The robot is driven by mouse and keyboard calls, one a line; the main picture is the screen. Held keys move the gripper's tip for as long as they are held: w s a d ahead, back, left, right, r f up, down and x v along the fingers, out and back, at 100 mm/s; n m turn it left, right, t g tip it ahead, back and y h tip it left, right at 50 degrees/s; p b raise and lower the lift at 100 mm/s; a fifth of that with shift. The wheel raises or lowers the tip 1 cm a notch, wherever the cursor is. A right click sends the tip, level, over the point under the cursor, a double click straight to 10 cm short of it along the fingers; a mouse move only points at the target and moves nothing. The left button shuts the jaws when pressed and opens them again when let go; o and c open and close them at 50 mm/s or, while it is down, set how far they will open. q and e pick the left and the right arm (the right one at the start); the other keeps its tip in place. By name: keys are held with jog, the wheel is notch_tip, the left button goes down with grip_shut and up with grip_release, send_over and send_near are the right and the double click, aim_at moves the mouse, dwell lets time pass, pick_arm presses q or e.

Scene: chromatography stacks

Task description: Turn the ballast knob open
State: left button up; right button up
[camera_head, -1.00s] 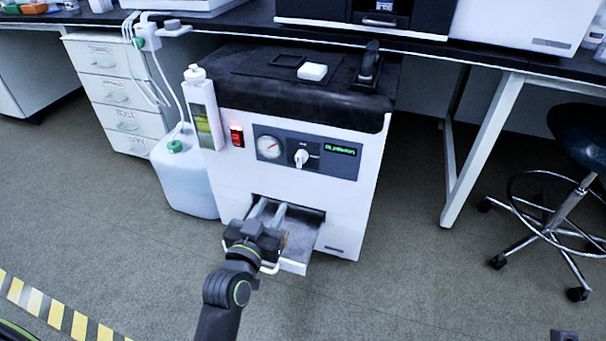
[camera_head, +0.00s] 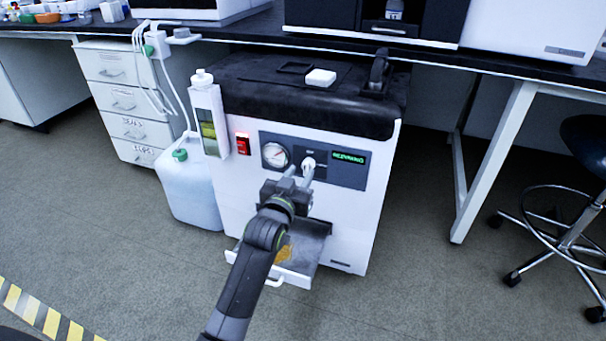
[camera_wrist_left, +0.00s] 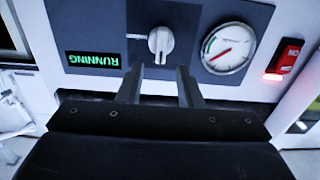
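The white ballast knob (camera_head: 308,163) sits on the dark panel of the white pump unit, between the gauge and the green display. It also shows in the left wrist view (camera_wrist_left: 160,42), where the picture is upside down and the knob's grip ridge stands nearly upright. My left gripper (camera_head: 300,171) is at the panel, just in front of the knob. In the left wrist view its two fingers (camera_wrist_left: 159,75) are apart and empty, and the knob appears beyond the tips, between their lines. I cannot tell that they touch it. My right gripper is in neither view.
A round gauge (camera_head: 275,154), a lit red switch (camera_head: 243,144) and a display reading RUNNING (camera_head: 349,157) flank the knob. An open drip tray (camera_head: 298,262) with an amber stain juts out below. A bluish jug (camera_head: 190,190) stands left; a stool (camera_head: 570,220) is at right.

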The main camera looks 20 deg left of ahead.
aim_at(305, 165)
pick_arm(q)
jog(key=shift+w+b, duration=0.4)
jog(key=shift+w, duration=1.1)
grip_shut()
